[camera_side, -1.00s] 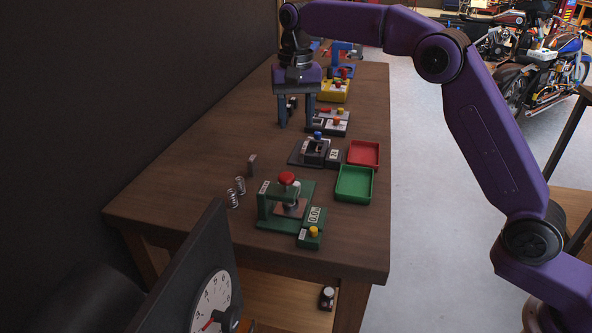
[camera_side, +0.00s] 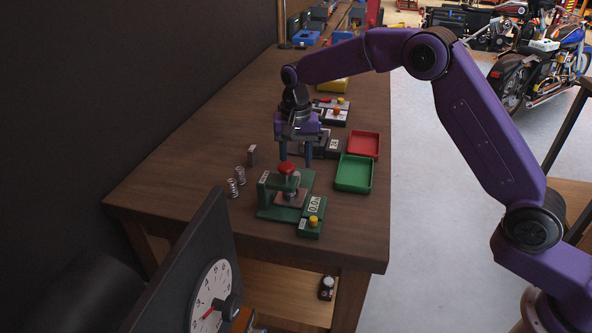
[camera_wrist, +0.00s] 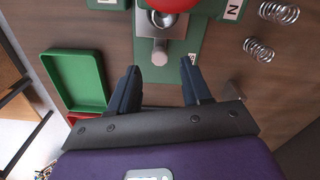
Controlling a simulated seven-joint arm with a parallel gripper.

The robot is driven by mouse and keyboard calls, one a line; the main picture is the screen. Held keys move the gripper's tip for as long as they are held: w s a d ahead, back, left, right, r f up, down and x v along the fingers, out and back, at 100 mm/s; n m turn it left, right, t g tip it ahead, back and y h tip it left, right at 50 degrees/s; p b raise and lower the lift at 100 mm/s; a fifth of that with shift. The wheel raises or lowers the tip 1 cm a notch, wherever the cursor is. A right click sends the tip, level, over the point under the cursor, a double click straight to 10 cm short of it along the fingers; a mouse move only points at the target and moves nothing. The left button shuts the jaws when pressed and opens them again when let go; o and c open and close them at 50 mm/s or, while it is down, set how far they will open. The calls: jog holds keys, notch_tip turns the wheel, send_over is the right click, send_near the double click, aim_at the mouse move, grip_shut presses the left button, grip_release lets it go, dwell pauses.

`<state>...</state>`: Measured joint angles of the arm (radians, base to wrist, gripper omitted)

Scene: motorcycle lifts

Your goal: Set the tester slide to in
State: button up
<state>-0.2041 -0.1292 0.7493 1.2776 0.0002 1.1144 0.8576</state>
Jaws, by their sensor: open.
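The green tester (camera_side: 268,205) stands near the front of the bench, with a red knob (camera_side: 287,168) on top. A pinkish-brown plate (camera_side: 291,200) sits low in its frame, below the knob. In the wrist view the red knob (camera_wrist: 172,3) is at the top edge, and a grey metal slide (camera_wrist: 168,22) with a small upright peg (camera_wrist: 160,52) lies on the green base. Which end of travel the slide is at, I cannot tell. My gripper (camera_side: 296,156) is open and empty, pointing down just behind the tester; its fingertips (camera_wrist: 160,68) are spread either side of the peg, seemingly above it.
A green tray (camera_side: 354,187) and a red tray (camera_side: 364,156) are right of my gripper. A box with a yellow button (camera_side: 312,220) adjoins the tester. A dial (camera_side: 210,300) is in the foreground.

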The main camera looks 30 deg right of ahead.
aim_at(296, 173)
jog(key=shift+f, duration=2.1)
grip_shut()
